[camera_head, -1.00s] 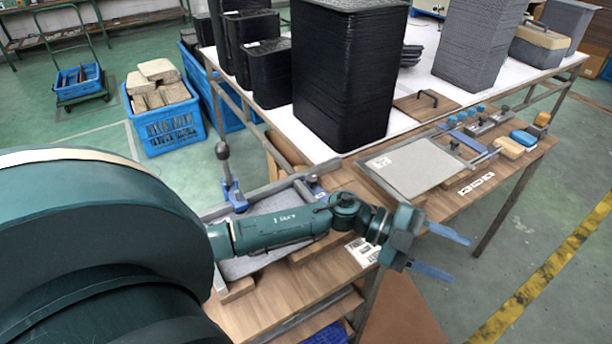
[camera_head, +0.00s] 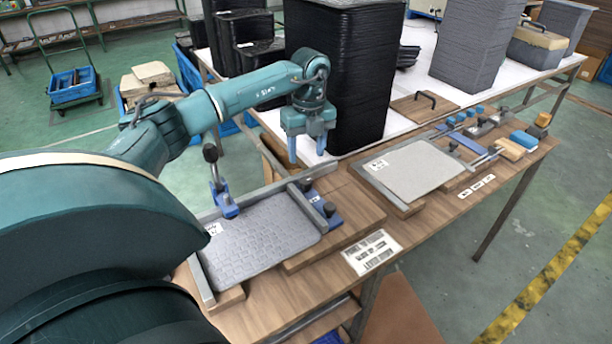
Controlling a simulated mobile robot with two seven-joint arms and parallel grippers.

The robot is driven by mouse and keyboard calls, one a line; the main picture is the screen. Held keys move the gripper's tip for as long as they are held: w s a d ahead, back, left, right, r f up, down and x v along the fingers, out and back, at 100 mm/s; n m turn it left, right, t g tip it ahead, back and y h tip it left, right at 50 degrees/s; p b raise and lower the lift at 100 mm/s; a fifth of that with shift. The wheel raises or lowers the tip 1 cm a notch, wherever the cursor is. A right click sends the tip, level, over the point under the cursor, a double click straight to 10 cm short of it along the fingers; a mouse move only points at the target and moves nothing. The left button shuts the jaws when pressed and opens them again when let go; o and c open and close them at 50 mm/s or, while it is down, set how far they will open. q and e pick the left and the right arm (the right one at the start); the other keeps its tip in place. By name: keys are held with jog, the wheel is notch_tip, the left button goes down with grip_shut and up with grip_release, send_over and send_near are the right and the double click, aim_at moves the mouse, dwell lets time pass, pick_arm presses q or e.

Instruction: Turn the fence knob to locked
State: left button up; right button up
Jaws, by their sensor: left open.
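A grey textured panel (camera_head: 262,238) lies in a fixture on the wooden bench. A grey fence bar (camera_head: 275,190) runs along its far side. A blue block (camera_head: 325,210) with small dark knobs (camera_head: 308,185) sits at the panel's right end; which way a knob is turned is too small to tell. An upright clamp with a dark round handle (camera_head: 210,153) and blue base (camera_head: 224,205) stands at the fence's left part. My left gripper (camera_head: 307,157) is open and empty, fingers pointing down, above the fence's right end and apart from the knobs. My right gripper is out of view.
A tall black tray stack (camera_head: 350,85) stands just behind my left gripper. A second fixture with a light panel (camera_head: 418,168) lies to the right. A printed card (camera_head: 371,252) lies on the bench front. The bench between the fixtures is mostly clear.

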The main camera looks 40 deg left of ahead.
aim_at(306, 180)
pick_arm(q)
notch_tip(306, 180, down, 8)
jog(key=shift+s+f, duration=0.1)
jog(key=shift+f, duration=0.1)
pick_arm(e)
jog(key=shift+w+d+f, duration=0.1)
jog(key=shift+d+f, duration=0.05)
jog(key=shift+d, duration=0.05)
pick_arm(q)
jog(key=c, duration=1)
jog(key=shift+o, duration=0.2)
